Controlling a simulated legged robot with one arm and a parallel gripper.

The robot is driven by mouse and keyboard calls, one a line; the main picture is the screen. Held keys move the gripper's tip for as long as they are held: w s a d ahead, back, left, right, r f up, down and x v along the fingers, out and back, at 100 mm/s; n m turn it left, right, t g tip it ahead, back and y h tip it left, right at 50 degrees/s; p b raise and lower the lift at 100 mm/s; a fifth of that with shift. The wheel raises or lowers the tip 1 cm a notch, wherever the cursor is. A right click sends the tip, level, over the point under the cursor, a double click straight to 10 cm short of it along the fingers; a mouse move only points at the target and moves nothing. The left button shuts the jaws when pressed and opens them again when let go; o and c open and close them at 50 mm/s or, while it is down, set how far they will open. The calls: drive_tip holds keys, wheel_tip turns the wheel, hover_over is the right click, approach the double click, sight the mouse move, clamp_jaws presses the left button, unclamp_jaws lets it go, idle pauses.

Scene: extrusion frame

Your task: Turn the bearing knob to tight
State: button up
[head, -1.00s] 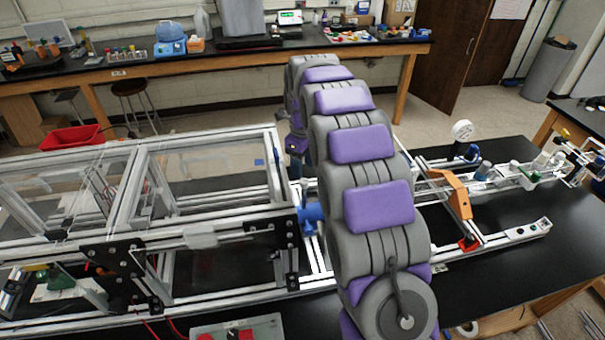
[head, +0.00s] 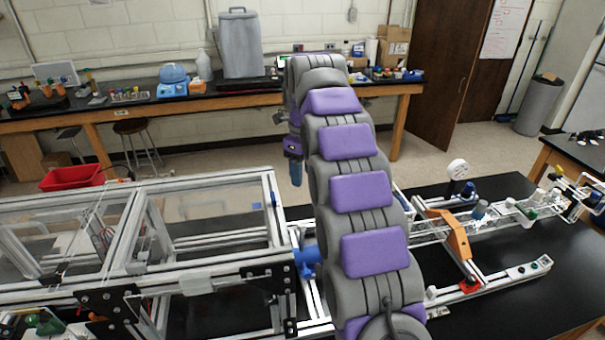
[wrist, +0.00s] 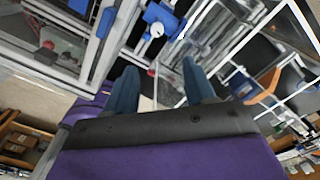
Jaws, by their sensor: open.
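My gripper (wrist: 159,64) is open, with two blue fingers spread apart and nothing between them in the wrist view. In the head view, one blue finger (head: 296,172) hangs beyond the frame, partly hidden by my arm. A blue fitting (head: 307,260) sits on the extrusion frame just left of my arm. In the wrist view, a blue block (wrist: 161,20) with a round white end lies beyond the fingertips, apart from them. I cannot tell for sure whether this is the bearing knob, and no tight marking is readable.
The aluminium extrusion frame (head: 215,262) with clear panels fills the left of the black bench. An orange bracket (head: 456,236) and rails stand at right. A red bin (head: 72,178) lies behind. The room above the frame is open.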

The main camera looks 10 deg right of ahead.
sight(301, 223)
drive_tip(key=f+n+p, duration=0.1)
drive_tip(key=f+n, duration=0.4)
drive_tip(key=n, duration=0.4)
drive_tip(key=f+n+p, duration=0.2)
drive_tip(key=f+n, duration=0.4)
drive_tip(key=n, duration=0.2)
drive_tip(key=f+n+p, duration=0.2)
drive_tip(key=f+n, duration=0.4)
drive_tip(key=n, duration=0.3)
drive_tip(key=shift+s+a+n, duration=0.15)
drive_tip(key=shift+a+n, duration=0.15)
drive_tip(key=shift+a, duration=0.05)
drive_tip(key=shift+c, duration=0.4)
